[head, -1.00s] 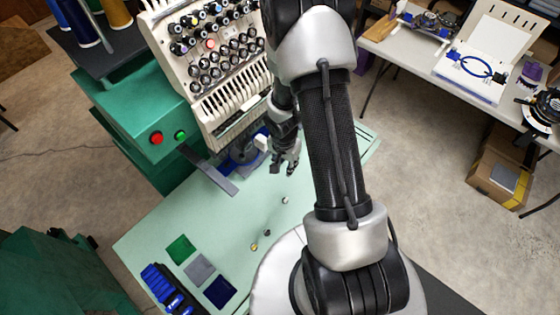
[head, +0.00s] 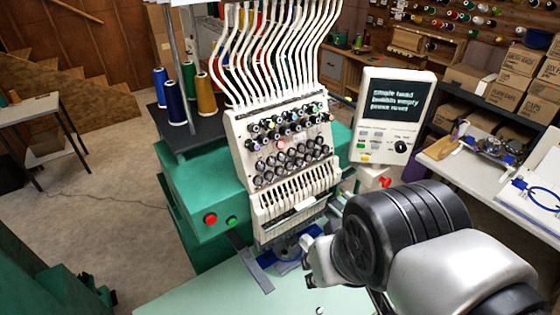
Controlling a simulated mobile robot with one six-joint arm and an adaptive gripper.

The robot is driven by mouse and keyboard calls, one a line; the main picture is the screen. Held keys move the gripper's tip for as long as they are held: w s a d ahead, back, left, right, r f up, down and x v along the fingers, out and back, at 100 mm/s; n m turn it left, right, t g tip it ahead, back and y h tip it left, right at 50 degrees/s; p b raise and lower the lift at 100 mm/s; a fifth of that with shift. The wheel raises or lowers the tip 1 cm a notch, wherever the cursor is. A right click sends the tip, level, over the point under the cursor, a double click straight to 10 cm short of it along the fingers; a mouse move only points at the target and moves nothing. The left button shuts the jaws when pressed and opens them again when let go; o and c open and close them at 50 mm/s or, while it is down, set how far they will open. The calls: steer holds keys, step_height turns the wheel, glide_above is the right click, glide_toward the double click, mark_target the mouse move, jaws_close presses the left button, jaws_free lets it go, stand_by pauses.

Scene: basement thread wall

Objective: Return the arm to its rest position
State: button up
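My arm reaches in from the lower right of the head view, with a large black joint and a silver link in front. My gripper (head: 312,268) is small and partly hidden beside that joint, over the back of the pale green table (head: 215,297), close to the front of the embroidery machine (head: 290,190). I cannot tell whether its fingers are open or shut, and I see nothing held in it.
The machine's head, with thread tubes above, stands just behind my gripper. A control panel (head: 391,115) on its right reads partly "bobbin empty". A grey bracket (head: 248,262) juts over the table. A white table (head: 470,170) stands at the right. Open floor lies left.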

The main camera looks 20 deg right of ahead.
steer(key=shift+s+a+r, duration=0.1)
steer(key=shift+s+a, duration=0.1)
steer(key=shift+s, duration=0.15)
